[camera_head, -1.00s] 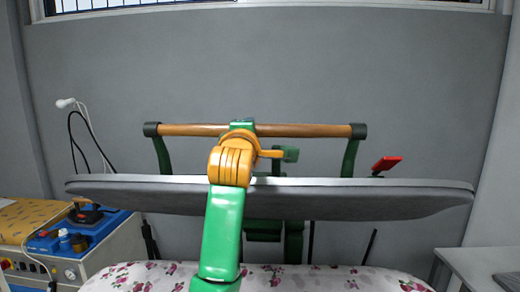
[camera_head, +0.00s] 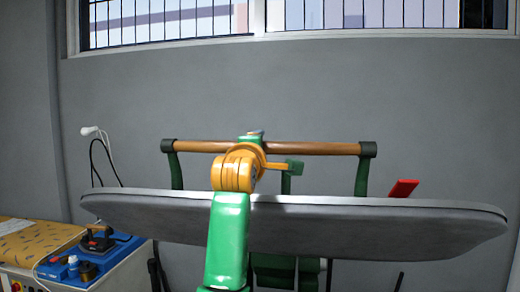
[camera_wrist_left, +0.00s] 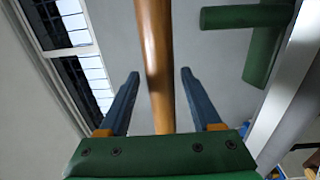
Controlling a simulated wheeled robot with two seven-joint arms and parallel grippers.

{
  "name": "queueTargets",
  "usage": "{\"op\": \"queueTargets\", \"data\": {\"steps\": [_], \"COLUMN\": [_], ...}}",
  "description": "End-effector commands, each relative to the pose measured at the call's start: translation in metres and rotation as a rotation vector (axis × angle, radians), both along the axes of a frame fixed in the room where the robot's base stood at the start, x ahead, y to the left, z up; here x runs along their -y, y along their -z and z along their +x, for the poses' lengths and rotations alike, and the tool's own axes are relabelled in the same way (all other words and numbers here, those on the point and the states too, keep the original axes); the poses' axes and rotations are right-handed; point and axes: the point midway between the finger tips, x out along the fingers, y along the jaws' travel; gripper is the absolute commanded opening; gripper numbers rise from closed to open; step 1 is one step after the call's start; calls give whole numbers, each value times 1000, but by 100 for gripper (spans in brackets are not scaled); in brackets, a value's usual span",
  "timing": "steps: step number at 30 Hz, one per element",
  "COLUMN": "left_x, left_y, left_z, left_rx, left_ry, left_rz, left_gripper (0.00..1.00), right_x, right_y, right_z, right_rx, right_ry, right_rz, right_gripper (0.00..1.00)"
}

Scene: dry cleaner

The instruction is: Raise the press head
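The press head (camera_head: 350,228) is a long, dark grey padded board with a pale rim, spanning the middle of the head view. Its brown wooden handle bar (camera_head: 310,148), with black end caps on green brackets, runs across above it. The bar also shows in the left wrist view (camera_wrist_left: 154,50). My green left arm rises in front of the press head to the bar's middle. My left gripper (camera_wrist_left: 158,75) is open; the bar runs between its two blue fingers with a visible gap on each side. The wrist hides the fingers in the head view. My right gripper is out of view.
At the left, a white cabinet (camera_head: 125,272) carries a blue tray (camera_head: 108,258) with an iron, and a tan pad (camera_head: 30,243) lies beside it. A red lever (camera_head: 403,188) sticks up behind the press head's right side. A grey wall with windows stands behind.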

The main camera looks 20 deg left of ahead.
Motion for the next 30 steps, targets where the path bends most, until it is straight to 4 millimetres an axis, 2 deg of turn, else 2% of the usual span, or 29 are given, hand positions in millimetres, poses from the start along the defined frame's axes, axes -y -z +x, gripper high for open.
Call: {"op": "queueTargets", "data": {"steps": [8, 13, 18, 22, 30], "left_x": [1, 10, 18, 20, 20], "left_y": [2, 12, 9, 6, 4], "left_z": [-1, -32, -61, -69, -69], "left_rx": [0, 6, 2, 0, -1], "left_ry": [0, 1, 1, 1, 0], "left_rz": [0, 1, 0, -1, 0], "left_gripper": [65, 65, 65, 65, 65], "right_x": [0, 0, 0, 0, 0], "right_y": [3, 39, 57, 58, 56], "right_z": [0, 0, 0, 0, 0], "right_rx": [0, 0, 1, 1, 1], "right_ry": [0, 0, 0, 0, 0], "right_rz": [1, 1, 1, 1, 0], "right_gripper": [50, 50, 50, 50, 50]}}
